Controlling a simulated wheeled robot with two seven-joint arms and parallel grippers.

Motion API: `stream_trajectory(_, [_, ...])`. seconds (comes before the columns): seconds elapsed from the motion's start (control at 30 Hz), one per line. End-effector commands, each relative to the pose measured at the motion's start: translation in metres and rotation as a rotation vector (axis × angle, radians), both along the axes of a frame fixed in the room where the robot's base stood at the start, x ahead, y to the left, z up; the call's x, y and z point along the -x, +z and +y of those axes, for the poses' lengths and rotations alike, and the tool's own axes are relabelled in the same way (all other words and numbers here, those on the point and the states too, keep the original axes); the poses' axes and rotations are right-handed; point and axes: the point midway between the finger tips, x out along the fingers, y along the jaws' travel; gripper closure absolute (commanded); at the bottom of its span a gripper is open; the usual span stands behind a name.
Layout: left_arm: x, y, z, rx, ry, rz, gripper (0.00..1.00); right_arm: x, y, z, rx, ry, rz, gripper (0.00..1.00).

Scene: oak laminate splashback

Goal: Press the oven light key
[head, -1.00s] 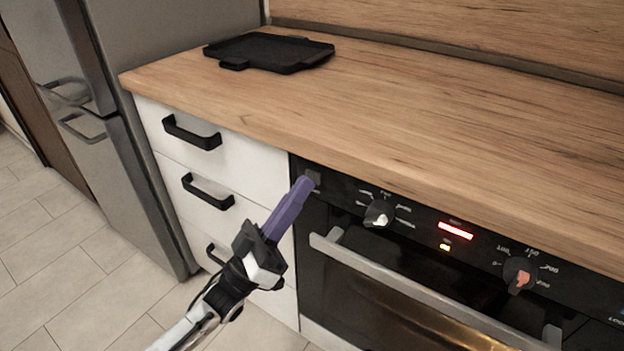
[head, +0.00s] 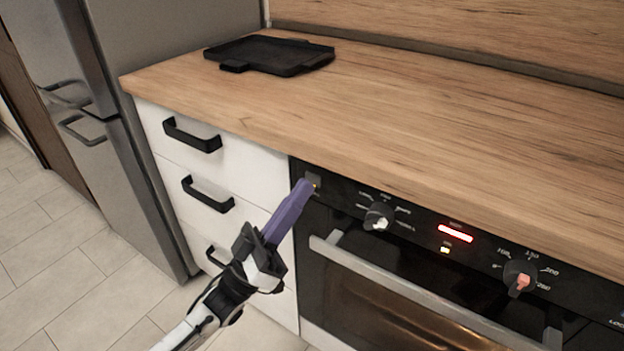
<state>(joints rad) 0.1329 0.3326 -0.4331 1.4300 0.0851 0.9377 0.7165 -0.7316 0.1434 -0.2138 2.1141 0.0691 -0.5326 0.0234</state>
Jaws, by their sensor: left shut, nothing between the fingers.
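The oven light key (head: 314,179) is a small dark square at the left end of the black oven control panel, with a small yellowish glow at its lower part. My left gripper (head: 304,187) has purple fingers, shut with nothing between them. Its tips are right beside the key at its lower left and overlap its edge in the picture; I cannot tell whether they touch it. The oven window (head: 385,305) shows a warm brown glow inside. My right gripper is not in view.
The panel also has a left knob (head: 378,216), a red display (head: 455,233) and a right knob (head: 520,276). The oven handle (head: 420,290) sticks out below. White drawers (head: 240,165) with black handles stand left. A black tray (head: 268,54) lies on the wooden worktop (head: 430,125).

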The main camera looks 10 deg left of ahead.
Motion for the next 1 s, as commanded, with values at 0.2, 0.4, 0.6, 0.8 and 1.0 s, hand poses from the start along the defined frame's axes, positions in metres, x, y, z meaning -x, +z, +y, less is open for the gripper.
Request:
stream_trajectory(0.2, [0.006, 0.000, 0.002, 0.000, 0.000, 0.000, 1.00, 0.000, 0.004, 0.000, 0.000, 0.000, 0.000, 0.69])
stream_trajectory(0.4, [0.007, 0.000, 0.003, 0.000, 0.000, 0.000, 1.00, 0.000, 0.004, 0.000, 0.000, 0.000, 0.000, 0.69])
stream_trajectory(0.6, [0.022, 0.002, 0.008, -0.001, 0.000, 0.002, 1.00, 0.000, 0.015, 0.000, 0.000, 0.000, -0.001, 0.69])
stream_trajectory(0.8, [0.041, 0.001, 0.015, -0.002, 0.001, 0.003, 1.00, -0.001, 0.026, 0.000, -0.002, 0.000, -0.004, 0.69])
stream_trajectory(1.0, [0.058, 0.001, 0.021, 0.000, 0.000, 0.001, 1.00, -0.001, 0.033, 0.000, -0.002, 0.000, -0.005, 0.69])
